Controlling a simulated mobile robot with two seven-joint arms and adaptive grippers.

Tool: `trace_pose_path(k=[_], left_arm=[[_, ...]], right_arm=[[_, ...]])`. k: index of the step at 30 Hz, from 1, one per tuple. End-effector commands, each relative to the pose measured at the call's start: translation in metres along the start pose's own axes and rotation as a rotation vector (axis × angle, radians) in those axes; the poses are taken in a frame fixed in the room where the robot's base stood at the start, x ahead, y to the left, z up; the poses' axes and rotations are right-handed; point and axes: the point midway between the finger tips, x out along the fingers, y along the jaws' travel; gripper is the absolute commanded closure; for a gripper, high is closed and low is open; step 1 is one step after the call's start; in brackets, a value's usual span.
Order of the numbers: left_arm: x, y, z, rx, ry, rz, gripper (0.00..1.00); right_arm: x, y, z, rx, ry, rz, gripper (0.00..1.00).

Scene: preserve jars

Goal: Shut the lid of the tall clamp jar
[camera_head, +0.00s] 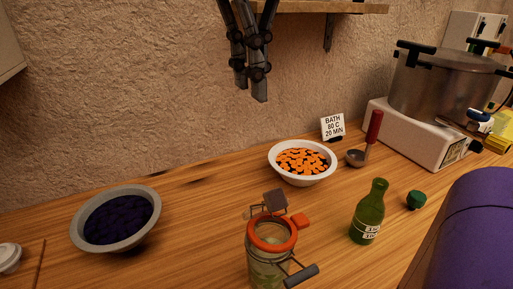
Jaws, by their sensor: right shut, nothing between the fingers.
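The tall clamp jar (268,264) is clear glass and stands upright at the bottom middle, cut off by the lower edge. An orange rubber ring (262,245) with a tab circles its mouth. The glass lid seems to stand raised at the far side of the mouth, with a dark square piece (275,201) at its top; its clear outline is hard to make out. The wire clamp with its dark grey handle (301,276) sticks out at the front right. My right gripper (255,90) hangs at the top middle, shut and empty, high above the jar. My left gripper is out of view.
A green bottle (368,214) and green cap (416,200) stand right. A pot (445,85) sits at the back right. A shelf (330,7) is above.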

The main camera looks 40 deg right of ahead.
Motion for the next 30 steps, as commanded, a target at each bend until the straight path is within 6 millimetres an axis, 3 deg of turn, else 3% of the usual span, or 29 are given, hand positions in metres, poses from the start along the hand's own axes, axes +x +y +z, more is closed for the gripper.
trace_pose_path(k=[12,19,30], left_arm=[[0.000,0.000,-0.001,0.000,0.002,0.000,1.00],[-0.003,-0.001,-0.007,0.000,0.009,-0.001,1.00],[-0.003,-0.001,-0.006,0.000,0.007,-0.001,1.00]], right_arm=[[0.085,0.000,0.004,-0.003,-0.001,-0.002,1.00],[0.103,0.000,0.024,-0.001,0.001,-0.002,1.00],[0.108,0.000,0.028,0.001,0.000,-0.001,1.00]])
